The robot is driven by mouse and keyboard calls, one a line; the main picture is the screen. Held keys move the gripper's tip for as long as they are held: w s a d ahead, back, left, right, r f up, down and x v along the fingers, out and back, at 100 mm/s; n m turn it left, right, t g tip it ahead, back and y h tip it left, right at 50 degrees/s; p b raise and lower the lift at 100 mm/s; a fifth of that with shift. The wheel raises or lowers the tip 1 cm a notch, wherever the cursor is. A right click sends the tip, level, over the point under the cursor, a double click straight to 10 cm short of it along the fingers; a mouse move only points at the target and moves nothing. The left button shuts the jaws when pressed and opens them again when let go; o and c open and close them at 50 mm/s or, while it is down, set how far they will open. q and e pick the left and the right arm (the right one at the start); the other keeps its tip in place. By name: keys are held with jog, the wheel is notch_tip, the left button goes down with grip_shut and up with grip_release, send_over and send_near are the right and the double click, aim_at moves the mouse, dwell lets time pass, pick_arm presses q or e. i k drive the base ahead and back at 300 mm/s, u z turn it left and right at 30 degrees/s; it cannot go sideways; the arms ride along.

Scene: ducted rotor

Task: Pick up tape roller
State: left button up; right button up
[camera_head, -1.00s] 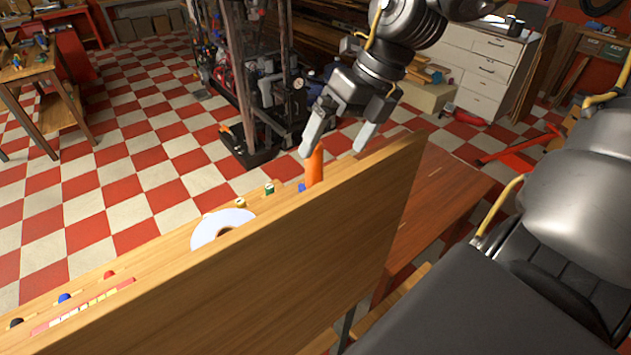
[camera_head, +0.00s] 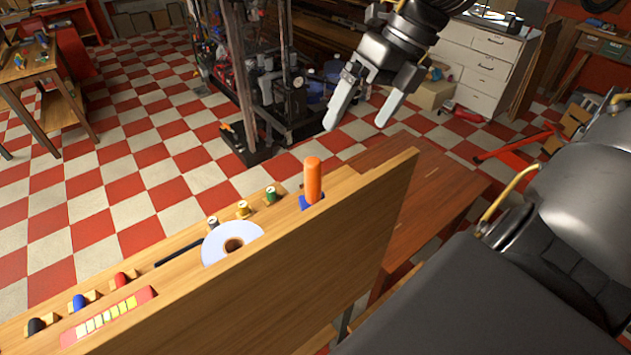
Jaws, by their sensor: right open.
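An orange cylinder (camera_head: 313,180) stands upright in a small blue base (camera_head: 312,203) on the narrow shelf behind the wooden panel. A white disc with a brown centre (camera_head: 217,246) leans on the same shelf, farther left; the panel hides its lower part. I cannot tell for certain which of these is the tape roller. My right gripper (camera_head: 363,112) is open and empty, with its fingers pointing down. In the picture it is above and to the right of the orange cylinder, clearly apart from it. My left gripper is not in view.
The upright wooden panel (camera_head: 290,264) stands in front of the shelf. The shelf also holds several small spools, black, blue and red pieces, and a yellow-to-red strip (camera_head: 108,317). A reddish wooden table (camera_head: 425,215) is at right.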

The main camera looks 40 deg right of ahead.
aim_at(313, 195)
jog(key=z, duration=0.05)
jog(key=k, duration=2)
jog(key=u, duration=0.05)
